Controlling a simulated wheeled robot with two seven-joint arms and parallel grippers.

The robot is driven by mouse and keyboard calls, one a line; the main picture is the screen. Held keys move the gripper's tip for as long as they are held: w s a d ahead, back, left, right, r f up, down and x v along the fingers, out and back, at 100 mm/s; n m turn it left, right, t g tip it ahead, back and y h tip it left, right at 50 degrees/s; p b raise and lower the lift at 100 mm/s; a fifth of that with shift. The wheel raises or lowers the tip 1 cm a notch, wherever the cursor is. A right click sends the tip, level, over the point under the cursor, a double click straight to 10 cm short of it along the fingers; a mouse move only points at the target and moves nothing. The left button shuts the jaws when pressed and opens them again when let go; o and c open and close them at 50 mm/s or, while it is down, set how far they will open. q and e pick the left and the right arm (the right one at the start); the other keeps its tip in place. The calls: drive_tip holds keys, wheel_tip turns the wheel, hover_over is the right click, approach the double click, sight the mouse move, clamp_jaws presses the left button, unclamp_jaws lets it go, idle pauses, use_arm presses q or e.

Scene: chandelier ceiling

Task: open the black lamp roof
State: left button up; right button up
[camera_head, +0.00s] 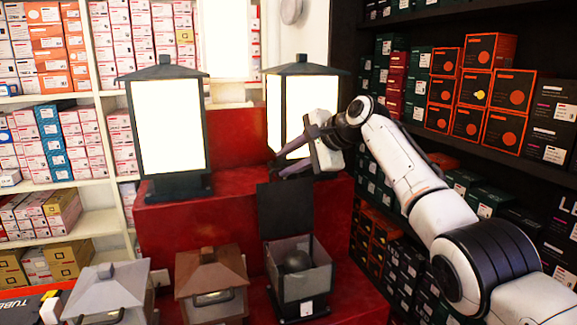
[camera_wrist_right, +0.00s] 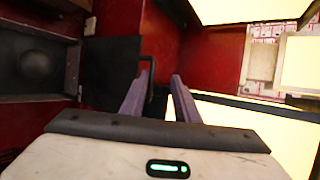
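The black lamp (camera_head: 302,272) stands at the right of the lower red step, a glass-sided box with a dark round part inside. Its black roof (camera_head: 285,208) is swung up and stands upright behind the open top. In the right wrist view the roof (camera_wrist_right: 108,72) is a dark panel left of the fingers, with a thin handle (camera_wrist_right: 150,98) at its edge. My right gripper (camera_head: 280,165) is just above the roof's upper edge. Its purple fingers (camera_wrist_right: 160,92) are apart, with the handle near or between them; contact is unclear. My left gripper is not in view.
A brown-roofed lamp (camera_head: 211,283) and a grey-roofed lamp (camera_head: 110,291) stand left of the black lamp. Two tall lit lamps, one at left (camera_head: 167,125) and one behind my right gripper (camera_head: 300,100), stand on the upper red step. Box-filled shelves (camera_head: 480,85) flank my right arm.

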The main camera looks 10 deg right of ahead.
drive_tip(key=shift+s+d, duration=0.1)
idle(0.3)
drive_tip(key=b+v, duration=0.3)
drive_tip(key=v, duration=0.7)
drive_tip(key=shift+b, duration=0.4)
drive_tip(key=shift+s, duration=0.1)
